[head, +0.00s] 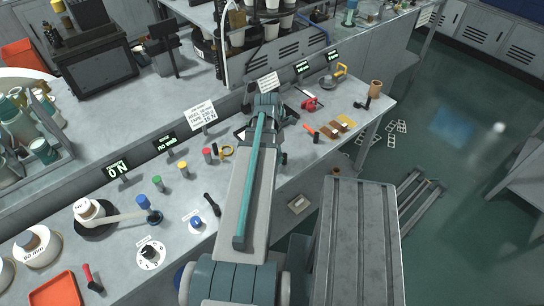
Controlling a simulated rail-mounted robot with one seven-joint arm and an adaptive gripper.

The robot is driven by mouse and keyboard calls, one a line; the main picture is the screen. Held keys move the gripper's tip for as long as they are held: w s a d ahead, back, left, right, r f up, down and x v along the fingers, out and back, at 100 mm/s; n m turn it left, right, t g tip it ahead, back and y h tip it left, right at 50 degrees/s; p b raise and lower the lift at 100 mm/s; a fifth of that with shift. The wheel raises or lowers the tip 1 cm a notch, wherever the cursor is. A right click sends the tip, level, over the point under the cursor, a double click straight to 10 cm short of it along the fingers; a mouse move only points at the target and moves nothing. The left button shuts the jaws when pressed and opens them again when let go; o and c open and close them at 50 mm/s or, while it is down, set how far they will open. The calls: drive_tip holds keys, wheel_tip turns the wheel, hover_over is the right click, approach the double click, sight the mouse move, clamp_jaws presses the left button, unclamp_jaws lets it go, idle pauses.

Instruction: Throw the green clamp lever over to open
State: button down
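I cannot make out a green clamp lever for certain. A small green-topped peg (157,182) stands on the bench at the left, among blue, yellow and red ones. Toward the back right of the bench are a red clamp-like tool (310,104) and a yellow-handled tool (340,71). My grey arm with its teal strip reaches from the bottom middle up over the bench and covers part of it.
A white dial (150,255), a black-handled lever (212,203) and an orange tray (55,290) are nearby. Small label signs (201,115) line the back.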

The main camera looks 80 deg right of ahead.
drive_tip(key=c, duration=1.2)
unclamp_jaws()
drive_tip(key=shift+o, duration=0.2)
drive_tip(key=shift+r, duration=0.15)
wheel_tip(320, 180, up, 12)
drive_tip(key=w+d, duration=0.1)
drive_tip(key=w, duration=0.1)
drive_tip(key=shift+d+f, duration=0.2)
drive_tip(key=shift+f, duration=0.05)
drive_tip(key=shift+s, duration=0.1)
